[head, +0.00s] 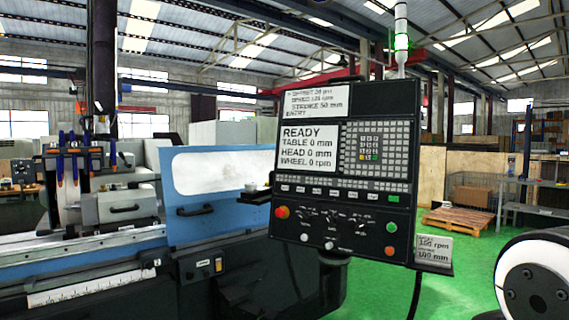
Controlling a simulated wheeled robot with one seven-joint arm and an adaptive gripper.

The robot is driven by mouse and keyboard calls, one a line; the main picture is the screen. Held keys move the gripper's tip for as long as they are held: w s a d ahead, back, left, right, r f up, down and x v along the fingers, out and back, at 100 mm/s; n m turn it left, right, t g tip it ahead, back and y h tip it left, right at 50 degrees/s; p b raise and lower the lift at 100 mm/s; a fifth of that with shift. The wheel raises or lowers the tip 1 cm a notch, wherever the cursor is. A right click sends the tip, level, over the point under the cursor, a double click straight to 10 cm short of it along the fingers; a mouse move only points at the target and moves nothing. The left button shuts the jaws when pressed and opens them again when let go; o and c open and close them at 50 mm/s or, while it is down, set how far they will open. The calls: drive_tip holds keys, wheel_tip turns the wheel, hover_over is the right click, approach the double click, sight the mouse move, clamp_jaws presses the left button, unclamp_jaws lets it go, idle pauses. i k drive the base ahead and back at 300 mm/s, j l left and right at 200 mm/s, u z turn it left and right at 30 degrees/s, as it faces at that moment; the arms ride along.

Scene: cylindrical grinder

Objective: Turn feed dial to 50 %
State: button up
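The control panel (345,170) is a black pendant facing me in the middle of the head view. Its screen (307,147) reads READY, TABLE 0 mm, HEAD 0 mm, WHEEL 0 rpm. Several small dials (352,218) with white markings sit in a row on the lower part of the panel. Their labels and pointer settings are too small to read, so I cannot tell which is the feed dial or its setting. My gripper is not in view. Part of my own arm (535,285), white and black, shows at the lower right, apart from the panel.
A red button (282,212) is left of the dials; a green button (391,227) is right. A small sign (433,249) stands on a ledge at the panel's lower right. The blue grinder housing (200,235) is left. Green floor (465,275) is open between panel and arm.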

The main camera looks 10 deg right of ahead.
sight(360, 226)
drive_tip(key=i+l+z, duration=0.1)
drive_tip(key=i+l, duration=0.2)
drive_tip(key=i, duration=0.15)
drive_tip(key=i+l+z, duration=0.1)
drive_tip(key=i+l, duration=0.15)
drive_tip(key=i, duration=0.25)
